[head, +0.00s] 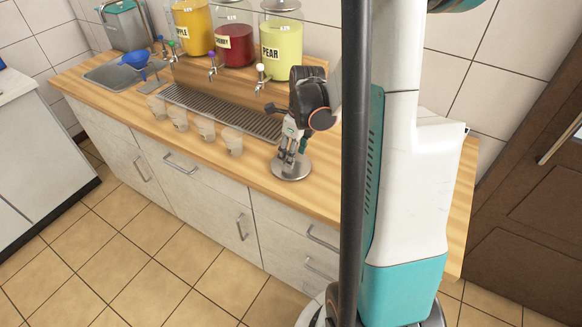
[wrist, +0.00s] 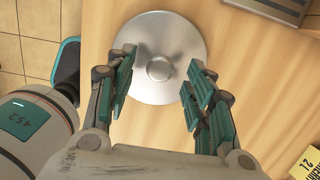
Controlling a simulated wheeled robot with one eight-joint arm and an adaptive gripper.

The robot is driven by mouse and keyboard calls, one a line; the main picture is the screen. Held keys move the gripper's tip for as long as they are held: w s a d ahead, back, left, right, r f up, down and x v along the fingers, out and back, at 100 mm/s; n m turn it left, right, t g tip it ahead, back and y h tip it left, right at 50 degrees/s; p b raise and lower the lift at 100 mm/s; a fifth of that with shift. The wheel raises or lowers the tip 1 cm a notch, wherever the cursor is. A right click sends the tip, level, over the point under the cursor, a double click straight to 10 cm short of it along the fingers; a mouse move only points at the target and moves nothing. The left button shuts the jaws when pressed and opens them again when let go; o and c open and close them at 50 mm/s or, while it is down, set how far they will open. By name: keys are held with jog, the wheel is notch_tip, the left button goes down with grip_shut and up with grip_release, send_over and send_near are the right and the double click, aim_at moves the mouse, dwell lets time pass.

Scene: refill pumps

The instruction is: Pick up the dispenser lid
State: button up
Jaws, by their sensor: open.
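The dispenser lid is a round silver metal disc with a small knob at its centre. It lies flat on the wooden counter in the head view (head: 291,172) and fills the upper middle of the wrist view (wrist: 158,35). My gripper (head: 288,150) is above the lid, pointing down. In the wrist view my gripper (wrist: 160,82) has its two teal-padded fingers apart, one on each side of the knob (wrist: 159,68), with nothing between them. I cannot tell the exact height of the fingertips above the lid.
Dispensers with yellow, red (cherry) (head: 234,40) and pale green (pear) (head: 281,48) liquid stand behind a drip grille (head: 222,110). Several cups (head: 205,128) line the counter left of the lid. A blue funnel (head: 135,60) is by the sink. A yellow label (wrist: 306,163) lies right in the wrist view.

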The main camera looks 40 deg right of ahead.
notch_tip(320, 180, down, 2)
jog(key=shift+w+f, duration=0.15)
jog(key=c, duration=1.2)
jog(key=shift+o, duration=0.2)
